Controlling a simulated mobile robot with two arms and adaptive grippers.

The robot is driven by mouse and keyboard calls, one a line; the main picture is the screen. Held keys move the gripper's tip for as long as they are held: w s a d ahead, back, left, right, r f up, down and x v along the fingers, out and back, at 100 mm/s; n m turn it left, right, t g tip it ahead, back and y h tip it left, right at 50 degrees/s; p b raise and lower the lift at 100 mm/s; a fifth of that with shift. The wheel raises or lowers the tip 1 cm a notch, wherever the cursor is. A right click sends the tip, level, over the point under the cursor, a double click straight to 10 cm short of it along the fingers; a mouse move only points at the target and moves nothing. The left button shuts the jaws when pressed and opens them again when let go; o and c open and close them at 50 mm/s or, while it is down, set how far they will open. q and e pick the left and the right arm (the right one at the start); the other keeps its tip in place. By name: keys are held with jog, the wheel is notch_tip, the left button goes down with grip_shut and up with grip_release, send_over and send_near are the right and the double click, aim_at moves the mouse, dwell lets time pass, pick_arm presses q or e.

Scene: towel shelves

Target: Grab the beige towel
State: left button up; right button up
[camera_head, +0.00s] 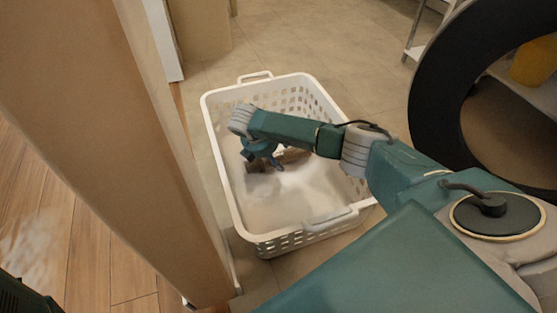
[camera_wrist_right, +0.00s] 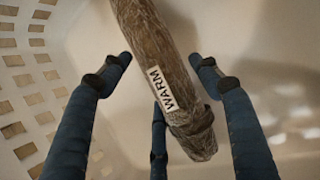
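A rolled brownish-beige towel (camera_wrist_right: 148,42) with a white "WARM" label lies inside the white laundry basket (camera_head: 217,165). In the head view only a small part of the towel (camera_head: 293,156) shows beside my gripper. My right gripper (camera_head: 262,160) is down inside the basket. In the right wrist view its blue fingers (camera_wrist_right: 163,76) are spread apart, with the towel between and beyond them. The side fingers show gaps to the towel; whether the third finger touches it I cannot tell.
The perforated basket walls surround my right gripper. A tan upright panel (camera_head: 105,130) stands close on the left of the basket. A black round-doored machine (camera_head: 432,110) is at the right. Tiled floor (camera_head: 300,45) is open behind the basket.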

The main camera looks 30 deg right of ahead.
jog(key=c, duration=0.8)
jog(key=shift+c, duration=0.8)
jog(key=shift+r, duration=0.1)
